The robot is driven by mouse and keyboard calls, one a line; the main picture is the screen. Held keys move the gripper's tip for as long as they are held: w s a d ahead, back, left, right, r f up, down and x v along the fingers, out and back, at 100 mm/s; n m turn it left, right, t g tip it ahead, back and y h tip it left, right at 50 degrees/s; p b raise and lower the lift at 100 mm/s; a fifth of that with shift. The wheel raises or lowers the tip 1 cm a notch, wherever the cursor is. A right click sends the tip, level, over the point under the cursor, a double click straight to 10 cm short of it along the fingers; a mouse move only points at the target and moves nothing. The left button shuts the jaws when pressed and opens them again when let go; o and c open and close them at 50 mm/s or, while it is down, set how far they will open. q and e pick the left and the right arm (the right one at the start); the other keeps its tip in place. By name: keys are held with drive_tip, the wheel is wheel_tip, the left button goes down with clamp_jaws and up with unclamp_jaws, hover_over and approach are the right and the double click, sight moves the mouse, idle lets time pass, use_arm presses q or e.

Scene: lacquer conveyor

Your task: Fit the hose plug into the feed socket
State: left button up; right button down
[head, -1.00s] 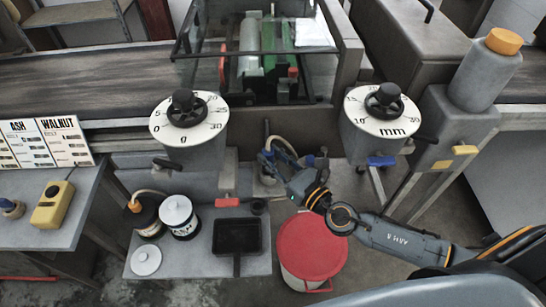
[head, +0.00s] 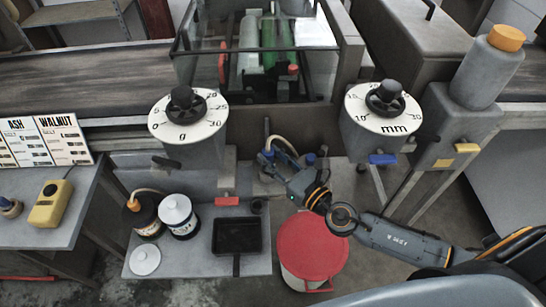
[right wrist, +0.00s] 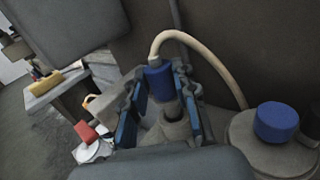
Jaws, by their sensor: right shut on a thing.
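The hose plug (right wrist: 158,78) is a blue cap on the end of a beige hose (right wrist: 208,47) that arches over to the right. My right gripper (right wrist: 166,84) is shut on the plug near its fingertips. In the head view my right gripper (head: 268,159) is by the machine's front, below and between the two dials. A grey spout with a dark opening (right wrist: 173,112) shows between the fingers, nearer the camera than the plug; it looks like the feed socket. The plug appears apart from it, though the depth is hard to judge. My left gripper is not in view.
A grey container with a blue cap (right wrist: 274,122) stands right of the fingers. A red-lidded drum (head: 312,247) stands below my right arm. A low shelf holds a white-lidded can (head: 178,214), a dark jar (head: 145,219) and a black tray (head: 238,236). Dials (head: 188,122) and (head: 383,113) overhang the area.

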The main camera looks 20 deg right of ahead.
drive_tip(key=shift+f+b, duration=1.6)
drive_tip(key=shift+f, duration=0.1)
drive_tip(key=c, duration=1)
unclamp_jaws()
drive_tip(key=shift+o, duration=0.2)
drive_tip(key=shift+s, duration=0.15)
drive_tip(key=v, duration=1.1)
drive_tip(key=shift+s+d, duration=0.2)
drive_tip(key=shift+s, duration=0.15)
